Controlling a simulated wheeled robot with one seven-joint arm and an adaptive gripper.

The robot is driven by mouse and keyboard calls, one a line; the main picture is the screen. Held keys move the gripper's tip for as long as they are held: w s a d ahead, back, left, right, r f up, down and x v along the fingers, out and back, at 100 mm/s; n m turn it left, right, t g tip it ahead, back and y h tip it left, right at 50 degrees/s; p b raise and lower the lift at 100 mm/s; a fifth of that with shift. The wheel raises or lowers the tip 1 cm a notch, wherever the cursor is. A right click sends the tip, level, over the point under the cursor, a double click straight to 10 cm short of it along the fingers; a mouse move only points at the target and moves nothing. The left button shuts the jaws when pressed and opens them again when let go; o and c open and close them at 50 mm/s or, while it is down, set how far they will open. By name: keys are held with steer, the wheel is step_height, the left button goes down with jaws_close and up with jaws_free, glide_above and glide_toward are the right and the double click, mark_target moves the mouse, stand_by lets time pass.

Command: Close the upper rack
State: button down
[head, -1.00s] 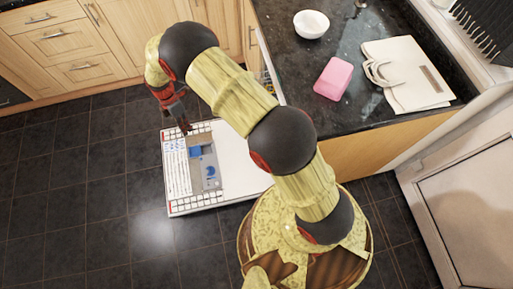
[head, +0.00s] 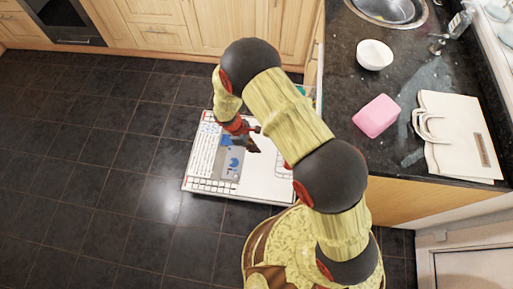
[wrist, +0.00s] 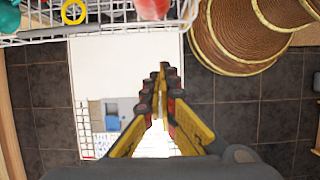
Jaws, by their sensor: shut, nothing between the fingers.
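The dishwasher's upper rack (wrist: 110,18), of white wire, runs along the top of the wrist view with a yellow ring and a red item in it. In the head view my arm hides most of it. The open white dishwasher door (head: 264,183) lies flat below, with a grey and blue dispenser panel (head: 230,160). My gripper (wrist: 160,72) is shut and empty above the door. In the wrist view its fingertips point toward the rack's edge, with a small gap in the picture. Whether they touch the rack is not visible. It also shows in the head view (head: 254,140).
The dark counter (head: 400,145) on the right holds a white bowl (head: 375,54), a pink block (head: 376,116), a cream bag (head: 460,135) and a sink (head: 392,10). Wooden cabinets (head: 155,30) stand at the back. The dark tiled floor (head: 90,150) on the left is clear.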

steer(key=s+d+f+b, duration=0.1)
steer(key=d+f+b, duration=0.1)
steer(key=d+f, duration=0.4)
steer(key=shift+s+d+f, duration=0.15)
steer(key=shift+d, duration=0.05)
steer(key=shift+d, duration=0.1)
steer(key=s+d+b, duration=0.1)
steer(key=d, duration=0.4)
steer(key=s+d, duration=0.1)
steer(key=d, duration=0.5)
steer(key=s+d+b, duration=0.1)
steer(key=d, duration=0.5)
steer(key=shift+s+d+b, duration=0.1)
steer(key=shift+s+b, duration=0.15)
steer(key=shift+b, duration=0.05)
